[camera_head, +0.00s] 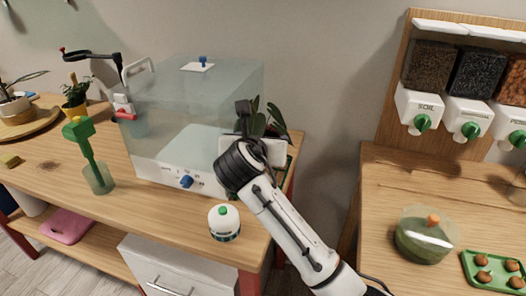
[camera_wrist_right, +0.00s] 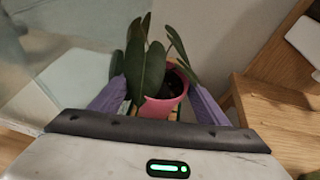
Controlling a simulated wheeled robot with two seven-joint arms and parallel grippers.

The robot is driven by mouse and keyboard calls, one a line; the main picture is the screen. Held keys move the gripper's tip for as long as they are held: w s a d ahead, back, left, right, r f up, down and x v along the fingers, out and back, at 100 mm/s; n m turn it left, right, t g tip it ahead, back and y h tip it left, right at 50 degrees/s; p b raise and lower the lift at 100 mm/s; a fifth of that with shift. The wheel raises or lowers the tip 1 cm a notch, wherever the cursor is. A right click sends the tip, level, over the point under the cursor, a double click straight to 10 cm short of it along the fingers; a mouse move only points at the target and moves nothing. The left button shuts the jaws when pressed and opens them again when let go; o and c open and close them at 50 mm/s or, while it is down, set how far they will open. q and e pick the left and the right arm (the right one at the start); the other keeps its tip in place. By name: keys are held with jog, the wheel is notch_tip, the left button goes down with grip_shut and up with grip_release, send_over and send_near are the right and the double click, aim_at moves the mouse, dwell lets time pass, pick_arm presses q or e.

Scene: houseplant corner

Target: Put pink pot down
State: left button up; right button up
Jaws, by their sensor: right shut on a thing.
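The pink pot (camera_wrist_right: 163,103) holds a plant with broad dark green leaves (camera_wrist_right: 150,70). In the wrist view my right gripper (camera_wrist_right: 155,100) has one purple finger on each side of the pot and is shut on it. The pot looks upright. In the head view my right gripper (camera_head: 262,135) is at the right end of the left table, beside the clear box. The leaves (camera_head: 272,118) show behind it, but the gripper hides the pot. I cannot tell whether the pot's base touches anything. My left gripper is out of view.
The large clear box (camera_head: 190,110) stands close left of my gripper. A white round bottle (camera_head: 224,222) stands near the table's front edge. A green tray edge (camera_head: 289,163) shows below the gripper. A gap separates this table from the right one (camera_head: 385,180).

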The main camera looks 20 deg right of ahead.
jog(key=shift+f, duration=1.8)
jog(key=o, duration=1)
jog(key=shift+f, duration=0.2)
jog(key=shift+s+a+r, duration=0.15)
jog(key=shift+s+r, duration=0.15)
jog(key=v, duration=1.1)
jog(key=shift+s, duration=0.15)
jog(key=shift+r, duration=0.1)
